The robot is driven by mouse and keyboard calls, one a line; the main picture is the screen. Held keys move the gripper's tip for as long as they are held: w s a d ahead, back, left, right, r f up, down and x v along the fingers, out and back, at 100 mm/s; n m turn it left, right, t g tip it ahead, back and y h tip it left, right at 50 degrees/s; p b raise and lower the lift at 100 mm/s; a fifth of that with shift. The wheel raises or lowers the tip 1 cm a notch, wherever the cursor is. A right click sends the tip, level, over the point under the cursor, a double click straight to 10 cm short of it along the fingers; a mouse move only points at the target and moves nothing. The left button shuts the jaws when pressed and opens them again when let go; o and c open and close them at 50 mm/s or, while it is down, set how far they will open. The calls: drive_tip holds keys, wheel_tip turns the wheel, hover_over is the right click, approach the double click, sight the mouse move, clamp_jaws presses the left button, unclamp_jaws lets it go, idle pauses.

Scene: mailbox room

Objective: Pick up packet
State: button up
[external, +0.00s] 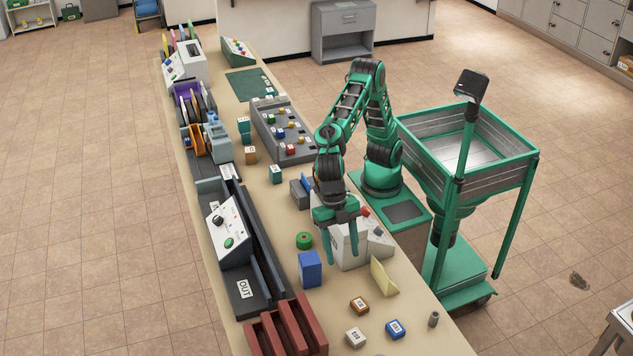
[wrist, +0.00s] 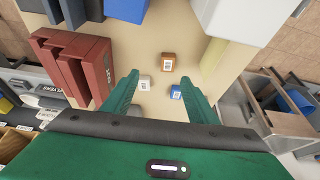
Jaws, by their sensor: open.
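Several small labelled packets lie on the tan table. Near its front end are a brown packet (external: 359,306), a white packet (external: 355,337) and a blue packet (external: 395,328). The pictures do not show which one is meant. In the wrist view, the brown packet (wrist: 168,62), white packet (wrist: 145,82) and blue packet (wrist: 176,91) appear between or just beyond the fingertips. My gripper (external: 342,262) is open and empty, pointing down over the white machine's area, behind these packets in the external view. Its green fingers (wrist: 159,77) are spread apart in the wrist view.
A dark red slotted rack (external: 286,328) stands left of the packets. A blue box (external: 310,269), green roll (external: 304,241), cream upright piece (external: 383,277) and white machine (external: 350,247) stand nearby. A small grey cylinder (external: 434,319) is at right. Bare table surrounds the packets.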

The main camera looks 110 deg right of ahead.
drive_tip(key=s+a+n, duration=0.1)
drive_tip(key=s+a, duration=0.1)
drive_tip(key=a, duration=0.2)
approach(359, 303)
drive_tip(key=x, duration=0.3)
drive_tip(key=shift+w+a+f, duration=0.25)
drive_tip(key=shift+s+x, duration=0.15)
drive_tip(key=shift+x, duration=1.15)
drive_tip(key=shift+s+x, duration=0.1)
drive_tip(key=shift+x, duration=1.2)
drive_tip(key=shift+d, duration=0.15)
drive_tip(key=c, duration=1.2)
